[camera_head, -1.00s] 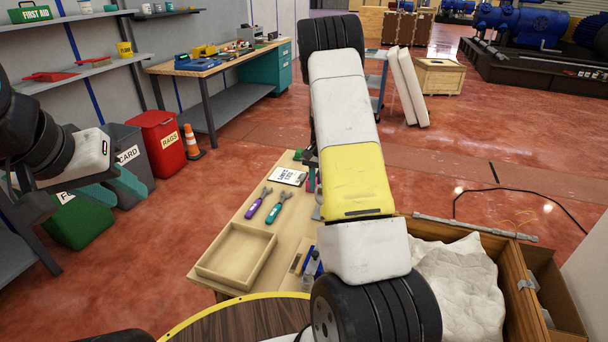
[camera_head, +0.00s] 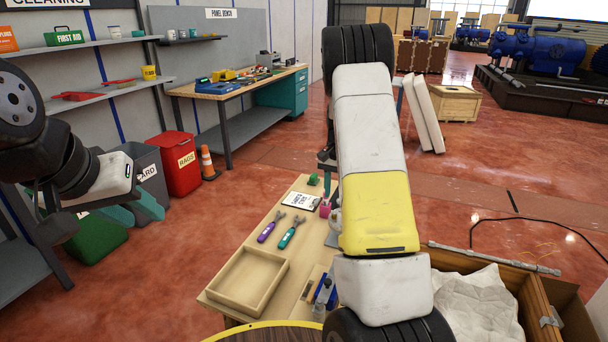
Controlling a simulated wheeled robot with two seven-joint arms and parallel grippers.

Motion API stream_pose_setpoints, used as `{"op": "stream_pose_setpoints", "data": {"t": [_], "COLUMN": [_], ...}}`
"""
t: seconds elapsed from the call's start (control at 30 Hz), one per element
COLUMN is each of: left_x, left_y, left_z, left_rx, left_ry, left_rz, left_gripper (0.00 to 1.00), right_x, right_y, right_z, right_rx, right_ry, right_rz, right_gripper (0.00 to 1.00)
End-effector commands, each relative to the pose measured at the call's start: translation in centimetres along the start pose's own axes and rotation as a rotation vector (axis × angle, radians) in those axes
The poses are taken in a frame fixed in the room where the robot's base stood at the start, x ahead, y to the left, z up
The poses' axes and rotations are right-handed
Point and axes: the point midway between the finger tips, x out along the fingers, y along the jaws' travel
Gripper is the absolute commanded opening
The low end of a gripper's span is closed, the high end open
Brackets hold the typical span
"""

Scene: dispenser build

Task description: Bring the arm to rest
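My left gripper (camera_head: 132,209) hangs at the left of the head view. Its hand is white, and its two teal fingers stand apart with nothing seen between them. It is in front of the bins, well away from the wooden table. My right arm, white with a yellow band, stretches up the middle of the view over the table's right side.
The low wooden table (camera_head: 228,287) bears an empty tray (camera_head: 249,280), a purple wrench (camera_head: 268,230), a teal wrench (camera_head: 290,234) and a clipboard (camera_head: 300,201). A crate (camera_head: 535,301) with white lining stands right. Red (camera_head: 182,165) and green (camera_head: 97,240) bins stand left. Open floor lies beyond.

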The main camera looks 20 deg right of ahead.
Motion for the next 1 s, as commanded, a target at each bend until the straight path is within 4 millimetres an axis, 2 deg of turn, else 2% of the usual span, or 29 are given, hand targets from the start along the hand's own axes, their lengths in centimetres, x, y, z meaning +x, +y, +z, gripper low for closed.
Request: {"op": "stream_pose_setpoints", "data": {"t": [0.17,0.27,0.37,0.5,0.7,0.8,1.0], "left_x": [0.0,0.0,0.0,0.0,0.0,0.0,0.0], "left_y": [0.0,0.0,0.0,0.0,0.0,0.0,0.0], "left_z": [0.0,0.0,0.0,0.0,0.0,0.0,0.0], "left_rx": [0.0,0.0,0.0,0.0,0.0,0.0,0.0], "left_ry": [0.0,0.0,0.0,0.0,0.0,0.0,0.0], "left_rz": [0.0,0.0,0.0,0.0,0.0,0.0,0.0], "left_gripper": [0.36,0.36,0.36,0.36,0.36,0.36,0.36], "right_x": [-1.1,-3.5,-6.8,-11.3,-16.7,-18.9,-22.0], "right_y": [-0.1,-0.3,-0.4,-0.5,0.2,0.8,2.5], "right_z": [0.5,1.7,3.8,7.4,13.2,16.2,22.4], "right_rx": [-0.01,-0.036,-0.078,-0.153,-0.272,-0.334,-0.465], "right_ry": [0.005,0.016,0.034,0.067,0.126,0.162,0.245], "right_rz": [-0.016,-0.05,-0.099,-0.169,-0.251,-0.286,-0.338], "right_gripper": [0.37,0.37,0.37,0.37,0.37,0.37,0.37]}}
